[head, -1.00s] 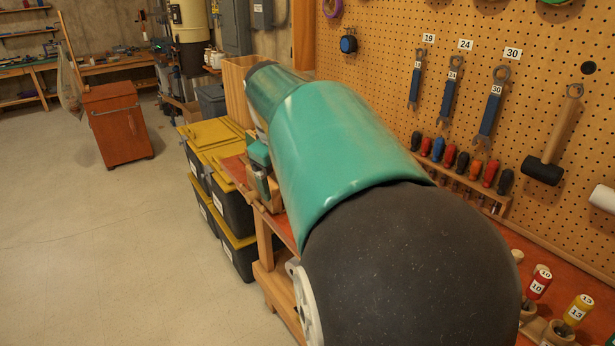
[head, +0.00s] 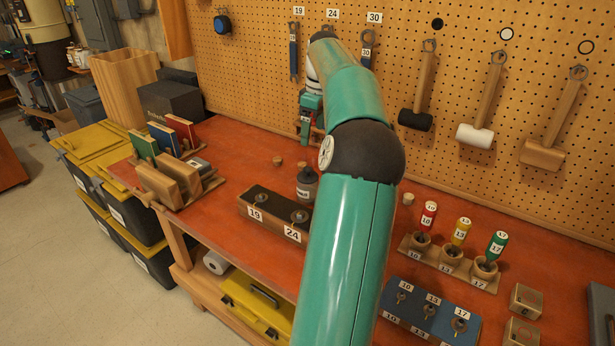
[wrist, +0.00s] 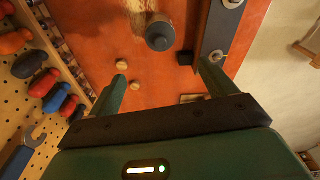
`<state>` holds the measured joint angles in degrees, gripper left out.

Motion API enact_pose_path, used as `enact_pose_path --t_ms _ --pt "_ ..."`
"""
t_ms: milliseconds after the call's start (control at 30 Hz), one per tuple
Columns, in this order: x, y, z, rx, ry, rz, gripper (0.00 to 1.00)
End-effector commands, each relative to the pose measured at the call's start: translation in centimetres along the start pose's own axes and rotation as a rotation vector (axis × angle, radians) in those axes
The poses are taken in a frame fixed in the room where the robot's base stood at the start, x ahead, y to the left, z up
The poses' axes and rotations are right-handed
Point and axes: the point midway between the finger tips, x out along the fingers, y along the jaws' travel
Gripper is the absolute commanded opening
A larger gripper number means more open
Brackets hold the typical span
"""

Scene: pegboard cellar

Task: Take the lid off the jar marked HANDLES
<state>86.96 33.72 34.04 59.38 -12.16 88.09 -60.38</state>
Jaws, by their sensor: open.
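A small dark grey jar (head: 306,187) with a pale label stands on the orange bench, behind the block marked 19 and 24. The label is too small to read surely. In the wrist view I see a round dark grey jar (wrist: 160,34) from above, with its top on. My gripper (wrist: 162,74) is open and empty, its two green fingers spread; the jar shows beyond the gap between them, apart from both. In the head view my gripper (head: 307,118) is up near the pegboard, above and behind the jar, partly hidden by my arm.
Two small wooden knobs (head: 278,161) lie beside the jar. The block marked 19 and 24 (head: 272,212) is just in front of it. Screwdrivers in a holder (head: 452,262) stand right, a book rack (head: 168,182) left. Hammers hang on the pegboard (head: 540,60).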

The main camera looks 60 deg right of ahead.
Motion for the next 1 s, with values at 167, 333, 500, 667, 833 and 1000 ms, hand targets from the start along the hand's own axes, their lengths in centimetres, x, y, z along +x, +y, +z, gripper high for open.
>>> enact_pose_path --t_ms 167,333,500,667,833,1000 --pt "2.5 0.1 0.2 0.0 -0.001 -0.006 0.84" --pt "5.8 0.0 0.2 0.0 -0.001 -0.005 0.84" --pt "8.1 0.0 0.1 0.0 0.0 -0.005 0.84" --pt "9.2 -0.1 0.1 0.0 0.0 -0.004 0.84" --pt "11.8 -0.3 0.2 0.0 0.001 -0.005 0.84" --pt "13.5 -0.3 0.1 -0.001 0.001 -0.002 0.84"
